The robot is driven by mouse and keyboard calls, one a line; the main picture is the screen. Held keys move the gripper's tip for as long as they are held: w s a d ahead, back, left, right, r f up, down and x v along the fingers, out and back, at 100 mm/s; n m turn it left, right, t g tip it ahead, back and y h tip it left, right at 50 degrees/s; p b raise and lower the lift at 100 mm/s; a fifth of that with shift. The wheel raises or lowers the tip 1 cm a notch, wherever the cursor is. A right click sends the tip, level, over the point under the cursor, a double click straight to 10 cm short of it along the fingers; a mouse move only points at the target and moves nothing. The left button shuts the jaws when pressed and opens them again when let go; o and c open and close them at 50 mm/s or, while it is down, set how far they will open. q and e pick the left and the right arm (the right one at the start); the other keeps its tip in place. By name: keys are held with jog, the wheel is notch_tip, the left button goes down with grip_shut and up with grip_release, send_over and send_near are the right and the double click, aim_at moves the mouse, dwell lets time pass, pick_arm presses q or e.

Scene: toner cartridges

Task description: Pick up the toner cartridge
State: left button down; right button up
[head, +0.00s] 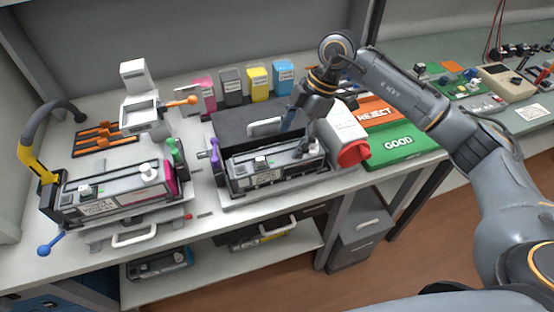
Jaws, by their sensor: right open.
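A long grey and black toner cartridge (275,167) lies in a dark open-topped holder on the bench, in the middle of the head view. My right gripper (294,138) is open, over the right half of this cartridge. Its fingers point down; whether they touch the cartridge I cannot tell. A second, similar cartridge (112,193) with a magenta end sits in a fixture at the left. My left gripper is not in view.
Colour bottles, including a yellow one (258,83), stand behind the holder. A white container with a red lid (353,153) stands close to its right. Orange REJECT (376,112) and green GOOD (398,144) areas lie further right. More cartridges (160,264) lie on the lower shelf.

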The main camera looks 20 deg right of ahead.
aim_at(280, 154)
jog(key=x, duration=0.3)
jog(key=shift+w, duration=0.2)
jog(key=shift+p+x, duration=0.6)
jog(key=shift+x, duration=0.3)
jog(key=p+x, duration=0.1)
jog(key=x, duration=0.2)
jog(key=shift+a+f, duration=0.15)
jog(key=shift+a, duration=0.15)
jog(key=shift+f, duration=0.2)
jog(key=c, duration=1.3)
jog(key=shift+r, duration=0.1)
jog(key=shift+c, duration=1.2)
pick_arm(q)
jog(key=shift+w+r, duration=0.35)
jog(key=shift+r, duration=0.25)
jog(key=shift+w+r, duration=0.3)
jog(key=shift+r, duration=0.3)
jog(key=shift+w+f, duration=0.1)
pick_arm(e)
jog(key=shift+r, duration=0.1)
